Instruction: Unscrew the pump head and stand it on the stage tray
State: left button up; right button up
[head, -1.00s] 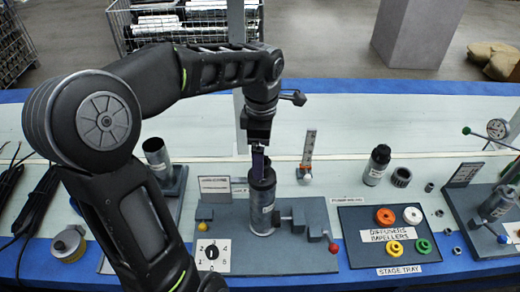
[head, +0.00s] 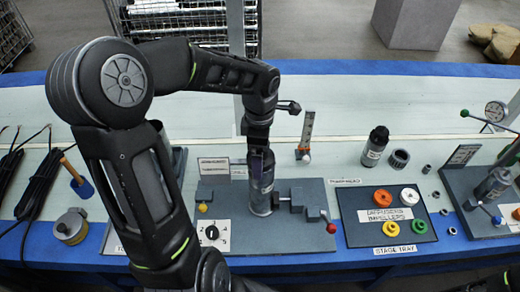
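A grey cylinder (head: 261,200) with a pale label stands upright in a grey fixture at the centre. My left gripper (head: 260,158) points down at its dark top. The fingers overlap and hide most of that top, so I cannot tell whether they are closed on it or only around it. The dark stage tray (head: 350,234) lies right of the fixture and holds orange, white, green and yellow rings. A second grey cylinder with a black top (head: 376,145) stands upright behind the tray. My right gripper is not in view.
The fixture base (head: 255,238) carries a red-knobbed lever (head: 330,225) and a numbered dial card (head: 211,232). A slim scale stand (head: 305,135) is behind it. A dark ring (head: 399,158) and small nuts lie nearby. A gauge stand (head: 490,185) is at right. My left arm hides the table's left middle.

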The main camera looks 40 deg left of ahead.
pick_arm(q)
jog(key=c, duration=2)
jog(key=o, duration=1.3)
jog(key=c, duration=0.9)
jog(key=shift+r, duration=0.1)
jog(key=shift+r+p, duration=0.75)
jog(key=shift+r, duration=0.5)
jog(key=shift+r, duration=0.1)
jog(key=shift+r+p, duration=0.9)
jog(key=shift+r, duration=0.55)
